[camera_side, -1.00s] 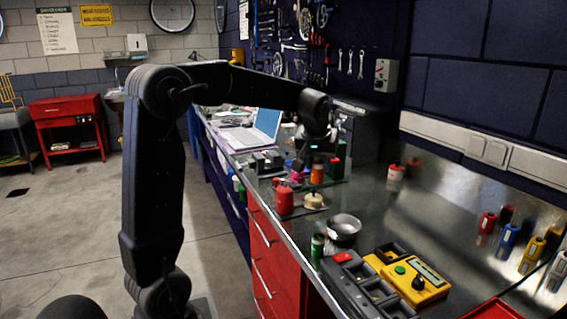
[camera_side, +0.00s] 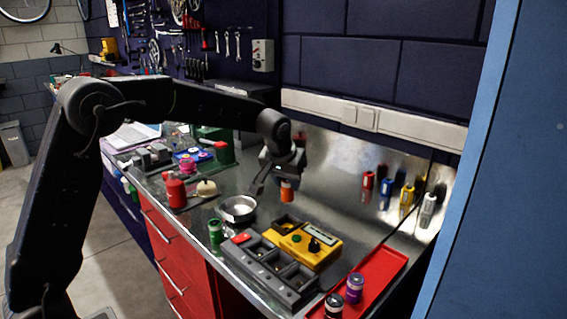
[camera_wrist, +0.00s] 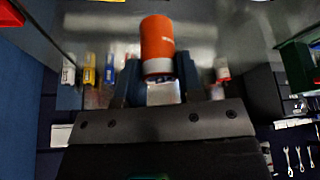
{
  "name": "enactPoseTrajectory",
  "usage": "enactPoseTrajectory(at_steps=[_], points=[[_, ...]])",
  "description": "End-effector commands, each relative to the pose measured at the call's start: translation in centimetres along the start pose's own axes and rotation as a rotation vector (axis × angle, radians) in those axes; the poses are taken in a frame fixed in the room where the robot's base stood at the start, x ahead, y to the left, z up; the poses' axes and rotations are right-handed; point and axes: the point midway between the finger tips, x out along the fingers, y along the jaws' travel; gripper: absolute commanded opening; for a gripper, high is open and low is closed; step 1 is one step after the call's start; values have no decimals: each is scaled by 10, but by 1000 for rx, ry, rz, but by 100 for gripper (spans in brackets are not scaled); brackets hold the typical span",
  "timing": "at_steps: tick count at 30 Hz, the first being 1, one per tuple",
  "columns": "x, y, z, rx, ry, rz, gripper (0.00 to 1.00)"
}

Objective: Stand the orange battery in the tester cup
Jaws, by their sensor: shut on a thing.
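The orange battery (camera_side: 287,192) hangs upright from my gripper (camera_side: 281,174), held above the bench. In the wrist view the orange battery (camera_wrist: 157,45) sits between the two fingers of my gripper (camera_wrist: 158,80), which is shut on it. The yellow tester (camera_side: 318,257) lies on the bench below and slightly right of the battery in the side view. It has a dark recess (camera_side: 285,223) at its back left, which looks like the cup, plus a green button, a black knob and a display. The inside of the recess is too small to make out.
A metal bowl (camera_side: 238,208) and a green battery (camera_side: 215,232) stand left of the tester. A grey compartment tray (camera_side: 275,274) lies in front of it. A red tray (camera_side: 384,270) with a purple battery (camera_side: 355,287) is at right.

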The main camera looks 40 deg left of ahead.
Motion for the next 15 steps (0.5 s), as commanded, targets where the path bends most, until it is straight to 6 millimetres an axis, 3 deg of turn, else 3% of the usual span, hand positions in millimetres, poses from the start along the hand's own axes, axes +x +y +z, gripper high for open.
enactPoseTrajectory(at_steps=[3, 15], points=[[16, 0, 7, 0, -1, 0, 8], [46, -1, 20, 0, -2, -1, 8]])
